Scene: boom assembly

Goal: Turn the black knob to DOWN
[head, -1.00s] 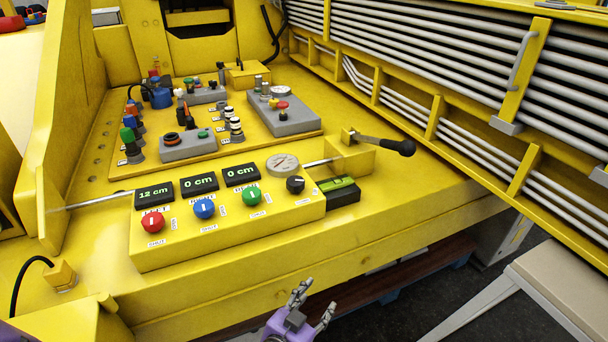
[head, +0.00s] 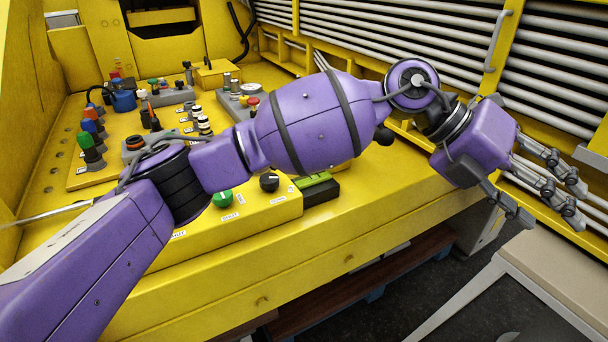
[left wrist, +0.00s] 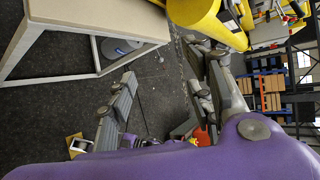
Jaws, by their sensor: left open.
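The black knob (head: 269,182) sits on the yellow control box, right of the green knob (head: 222,198), with its top in plain view. My left arm reaches across the panel and hides the displays and the red and blue knobs. My left gripper (head: 545,203) is at the far right, well past the black knob, open and empty over the space in front of the pipes. In the left wrist view its fingers (left wrist: 165,105) are spread above the dark floor. My right gripper is in neither view.
A green and black block (head: 317,188) is beside the black knob. Several buttons and switches stand behind on the yellow panel. Grey pipes (head: 560,60) run along the back right. A beige-topped bench (head: 560,265) is at the lower right, on dark floor.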

